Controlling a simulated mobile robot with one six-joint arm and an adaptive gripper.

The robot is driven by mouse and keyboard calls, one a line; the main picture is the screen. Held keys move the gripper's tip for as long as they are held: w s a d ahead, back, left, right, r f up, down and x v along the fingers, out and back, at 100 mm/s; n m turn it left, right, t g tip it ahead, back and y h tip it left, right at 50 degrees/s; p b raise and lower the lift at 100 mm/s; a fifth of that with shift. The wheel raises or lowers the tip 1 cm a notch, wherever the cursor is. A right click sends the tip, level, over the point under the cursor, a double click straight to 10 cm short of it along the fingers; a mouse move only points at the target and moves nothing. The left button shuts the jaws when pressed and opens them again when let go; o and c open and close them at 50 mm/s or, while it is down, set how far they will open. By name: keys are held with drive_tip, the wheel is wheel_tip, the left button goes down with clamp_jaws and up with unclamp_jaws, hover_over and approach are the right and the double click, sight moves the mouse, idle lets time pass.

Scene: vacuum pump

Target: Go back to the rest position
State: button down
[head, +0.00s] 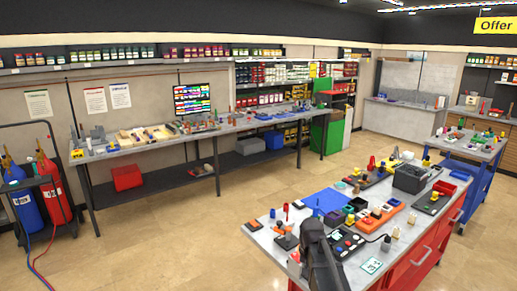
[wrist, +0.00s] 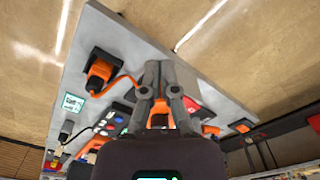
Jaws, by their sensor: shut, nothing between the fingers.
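My gripper (wrist: 158,70) shows in the wrist view with its grey fingers together, holding nothing. It is over or in front of the grey worktop (wrist: 130,48); I cannot tell its height. In the head view a dark part of my arm (head: 316,256) rises at the near edge of the red workbench (head: 430,252). A dark control box with coloured buttons (head: 346,243) stands beside it, and it shows partly in the wrist view (wrist: 107,127) behind my gripper. The fingertips are not clear in the head view.
The workbench holds orange parts (head: 379,218), a blue mat (head: 326,200), a dark grey box (head: 410,177) and several small items. A long bench (head: 150,146) runs along the wall. Gas cylinders (head: 53,188) stand at far left. The floor (head: 170,225) between is clear.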

drive_tip(key=s+f+n+b, duration=0.2)
drive_tip(key=s, duration=1.4)
drive_tip(key=shift+f+n, duration=0.3)
